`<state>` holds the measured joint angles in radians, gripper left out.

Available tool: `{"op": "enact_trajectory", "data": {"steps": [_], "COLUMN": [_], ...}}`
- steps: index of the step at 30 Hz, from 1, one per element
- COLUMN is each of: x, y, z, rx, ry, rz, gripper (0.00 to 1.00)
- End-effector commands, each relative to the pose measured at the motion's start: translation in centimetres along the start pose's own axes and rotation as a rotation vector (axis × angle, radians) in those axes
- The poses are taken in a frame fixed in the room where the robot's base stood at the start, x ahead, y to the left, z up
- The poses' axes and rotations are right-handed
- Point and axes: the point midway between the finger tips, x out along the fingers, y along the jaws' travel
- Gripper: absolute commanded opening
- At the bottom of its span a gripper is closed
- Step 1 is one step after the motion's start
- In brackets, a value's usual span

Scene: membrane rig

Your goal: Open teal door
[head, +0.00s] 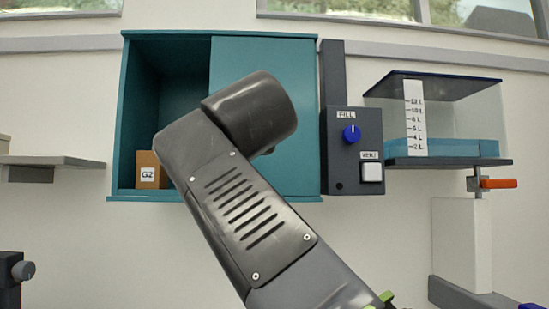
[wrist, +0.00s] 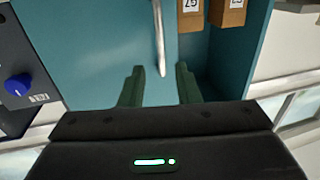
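The teal cabinet (head: 123,120) hangs on the wall in the head view. Its teal door (head: 290,120) covers the right half, and the left half is uncovered, showing a dark interior. In the wrist view, turned upside down, the door (wrist: 95,50) is at left and carries a pale upright bar handle (wrist: 159,40). My gripper (wrist: 160,80) is open, its two green fingers apart. The handle's end shows between the fingertips; I cannot tell whether they touch it. In the head view my arm hides the handle and gripper.
An orange-brown box (head: 148,170) stands inside the cabinet; the wrist view shows two boxes. A dark control panel (head: 352,130) with a blue knob (head: 352,134) adjoins the cabinet's right side. A water tank (head: 450,145) is farther right, and a shelf (head: 50,161) is at left.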

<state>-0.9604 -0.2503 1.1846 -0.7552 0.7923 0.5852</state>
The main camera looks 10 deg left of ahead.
Motion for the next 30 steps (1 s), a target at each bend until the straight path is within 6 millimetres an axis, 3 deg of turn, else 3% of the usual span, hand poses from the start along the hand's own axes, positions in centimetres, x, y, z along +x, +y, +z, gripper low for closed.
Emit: {"op": "enact_trajectory", "data": {"steps": [6,19,25,30], "x": [-1.8,-2.1,-1.2,1.0], "y": [-0.1,0.0,0.0,0.0], "z": [0.0,0.0,-0.1,-0.2], "rx": [0.001,0.0,0.0,-0.002], "ry": [0.0,-0.001,-0.002,-0.003], "rz": [-0.002,0.001,0.003,0.004], "gripper": [0.3,0.3,0.3,0.3]}}
